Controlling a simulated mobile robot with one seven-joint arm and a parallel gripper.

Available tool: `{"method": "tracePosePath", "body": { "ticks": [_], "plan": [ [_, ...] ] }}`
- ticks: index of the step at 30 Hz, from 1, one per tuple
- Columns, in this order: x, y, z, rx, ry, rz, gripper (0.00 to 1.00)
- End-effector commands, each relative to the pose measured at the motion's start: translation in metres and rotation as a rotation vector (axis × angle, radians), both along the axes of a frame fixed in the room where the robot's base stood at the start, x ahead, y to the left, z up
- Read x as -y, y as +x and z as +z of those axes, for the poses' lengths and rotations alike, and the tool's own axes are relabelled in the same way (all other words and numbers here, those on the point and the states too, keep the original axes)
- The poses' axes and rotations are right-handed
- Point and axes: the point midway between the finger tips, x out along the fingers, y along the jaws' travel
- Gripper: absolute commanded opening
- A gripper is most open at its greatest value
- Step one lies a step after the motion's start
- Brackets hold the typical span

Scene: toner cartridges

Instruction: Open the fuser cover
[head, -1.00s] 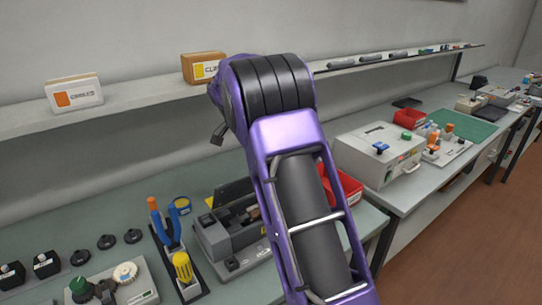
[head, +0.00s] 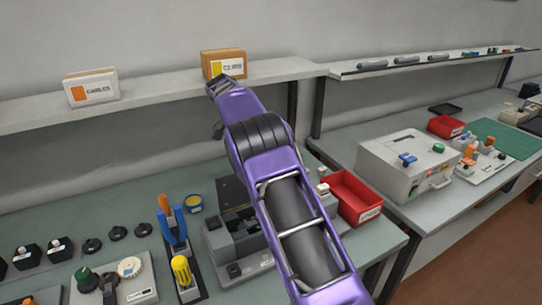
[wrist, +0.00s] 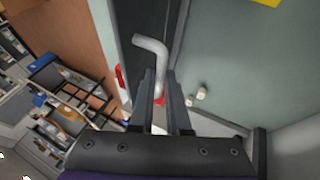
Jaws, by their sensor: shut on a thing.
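In the wrist view my gripper (wrist: 160,88) has its two fingers close together on a light grey bent bar (wrist: 152,48). The bar stands out beyond the fingers and bends to the left. I cannot tell whether it is fixed to anything. In the head view my purple arm hides the gripper and the bar. A grey machine (head: 218,242) with a dark upright panel (head: 232,190) stands on the near bench, partly behind my arm. A white box-shaped machine (head: 385,165) with blue and green knobs stands on the right bench. I cannot tell which part is the fuser cover.
A red bin (head: 352,190) is right of the grey machine. Upright tools with blue (head: 180,222) and yellow (head: 181,270) handles stand to its left. A shelf (head: 150,98) above carries a white carton (head: 92,90) and a brown carton (head: 222,63).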

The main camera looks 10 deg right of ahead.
Motion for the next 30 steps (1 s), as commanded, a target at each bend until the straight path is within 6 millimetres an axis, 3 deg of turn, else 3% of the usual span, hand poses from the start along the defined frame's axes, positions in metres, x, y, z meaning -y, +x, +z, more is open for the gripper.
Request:
{"method": "tracePosePath", "body": {
  "ticks": [1, 27, 28, 30],
  "plan": [
    [-0.0036, -0.0008, -0.0083, -0.023, 0.001, 0.000, 0.00],
    [-0.0122, 0.0012, -0.0109, -0.074, -0.012, -0.001, 0.00],
    [-0.0122, 0.0012, -0.0109, -0.074, -0.012, -0.001, 0.18],
    [-0.0120, 0.0013, -0.0106, -0.073, -0.013, 0.000, 0.31]
  ]
}}
